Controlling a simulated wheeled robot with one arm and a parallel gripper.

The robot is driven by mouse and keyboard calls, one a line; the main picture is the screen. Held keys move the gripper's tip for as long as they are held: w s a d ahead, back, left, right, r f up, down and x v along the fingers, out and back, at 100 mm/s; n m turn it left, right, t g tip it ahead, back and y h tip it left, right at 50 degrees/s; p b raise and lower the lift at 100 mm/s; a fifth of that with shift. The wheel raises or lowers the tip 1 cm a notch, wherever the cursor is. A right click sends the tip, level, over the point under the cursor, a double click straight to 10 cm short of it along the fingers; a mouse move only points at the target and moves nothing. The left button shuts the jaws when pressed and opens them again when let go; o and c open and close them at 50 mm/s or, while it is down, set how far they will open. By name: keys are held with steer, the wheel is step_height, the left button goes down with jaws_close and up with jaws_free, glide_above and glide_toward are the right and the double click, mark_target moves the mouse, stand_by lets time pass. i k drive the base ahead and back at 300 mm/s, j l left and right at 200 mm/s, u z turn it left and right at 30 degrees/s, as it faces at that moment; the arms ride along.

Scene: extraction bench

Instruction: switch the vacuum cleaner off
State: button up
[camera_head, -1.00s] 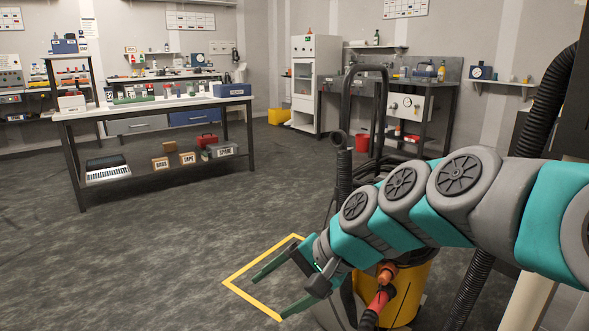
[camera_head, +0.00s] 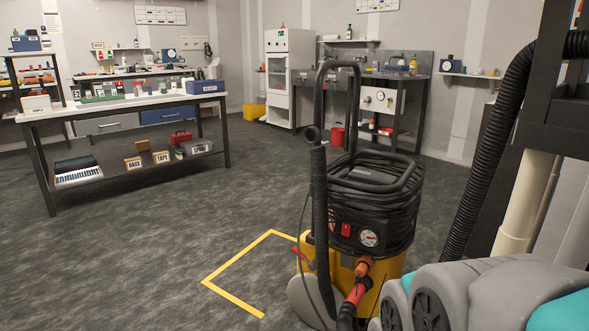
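The vacuum cleaner (camera_head: 392,248) stands on the floor right of centre, with a yellow tank and a black top. Its front panel (camera_head: 352,233) carries a red switch (camera_head: 346,230) and a round white gauge (camera_head: 369,238). Whether the switch is on or off cannot be told. A tall black handle and coiled black hose rise above the panel. My arm shows only at the lower right, in front of the vacuum's right side. My gripper is outside the picture.
A yellow floor marking (camera_head: 235,262) lies left of the vacuum. A thick black hose (camera_head: 492,150) and a pale pipe (camera_head: 521,205) stand at the right. A long table (camera_head: 130,104) stands back left. The grey floor at left is clear.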

mark_target(345, 231)
steer(key=j+z, duration=0.1)
steer(key=z, duration=0.4)
steer(key=i+j+z, duration=0.2)
steer(key=j, duration=0.2)
steer(key=i+j+z, duration=0.2)
steer(key=j, duration=0.2)
steer(key=j+z, duration=0.15)
steer(key=j, duration=0.25)
steer(key=j+z, duration=0.2)
steer(key=j, duration=0.2)
steer(key=i+j, duration=0.1)
steer(key=j, duration=0.65)
steer(key=i+j+z, duration=0.1)
steer(key=j, duration=0.65)
steer(key=z, duration=0.6)
